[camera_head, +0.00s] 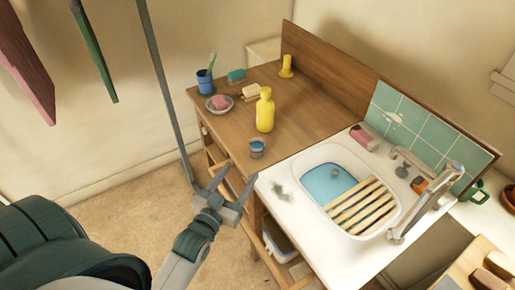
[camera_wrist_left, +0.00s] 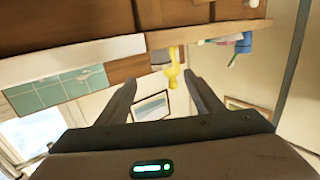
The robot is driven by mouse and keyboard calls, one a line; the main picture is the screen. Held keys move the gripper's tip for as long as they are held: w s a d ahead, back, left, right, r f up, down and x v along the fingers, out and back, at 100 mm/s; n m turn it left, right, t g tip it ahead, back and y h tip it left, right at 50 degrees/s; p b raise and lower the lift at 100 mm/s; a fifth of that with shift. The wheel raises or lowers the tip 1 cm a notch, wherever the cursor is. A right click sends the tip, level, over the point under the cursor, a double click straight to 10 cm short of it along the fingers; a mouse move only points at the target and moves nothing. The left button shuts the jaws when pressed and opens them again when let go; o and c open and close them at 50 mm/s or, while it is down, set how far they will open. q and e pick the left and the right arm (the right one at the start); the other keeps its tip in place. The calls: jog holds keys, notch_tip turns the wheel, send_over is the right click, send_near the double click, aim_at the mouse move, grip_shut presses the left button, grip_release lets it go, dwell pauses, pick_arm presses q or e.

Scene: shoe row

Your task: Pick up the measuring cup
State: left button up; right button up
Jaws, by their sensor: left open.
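A small cup with blue in it (camera_head: 257,147), which looks like the measuring cup, stands at the front edge of the wooden counter, beside the white sink top. My left gripper (camera_head: 237,177) is open and empty, in front of the counter edge and below the cup in the head view, apart from it. My right gripper is not in view.
A yellow bottle (camera_head: 265,110) stands behind the cup. A blue tumbler (camera_head: 205,82) and a soap dish (camera_head: 219,104) are farther left. The sink basin (camera_head: 325,172) with a slatted wooden rack (camera_head: 360,206) lies to the right. A grey pole (camera_head: 165,85) rises left of the gripper.

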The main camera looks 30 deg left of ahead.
aim_at(254, 151)
pick_arm(q)
jog(key=w, duration=0.2)
jog(key=w+p, duration=0.1)
jog(key=w, duration=0.2)
jog(key=w+p, duration=0.1)
jog(key=w, duration=0.2)
jog(key=shift+a+f, duration=0.1)
jog(key=shift+a, duration=0.15)
jog(key=w, duration=0.1)
jog(key=w+p, duration=0.1)
jog(key=w, duration=0.1)
jog(key=shift+w+a+f, duration=0.1)
jog(key=shift+w+f, duration=0.1)
jog(key=shift+w, duration=0.35)
jog(key=shift+w+f, duration=0.1)
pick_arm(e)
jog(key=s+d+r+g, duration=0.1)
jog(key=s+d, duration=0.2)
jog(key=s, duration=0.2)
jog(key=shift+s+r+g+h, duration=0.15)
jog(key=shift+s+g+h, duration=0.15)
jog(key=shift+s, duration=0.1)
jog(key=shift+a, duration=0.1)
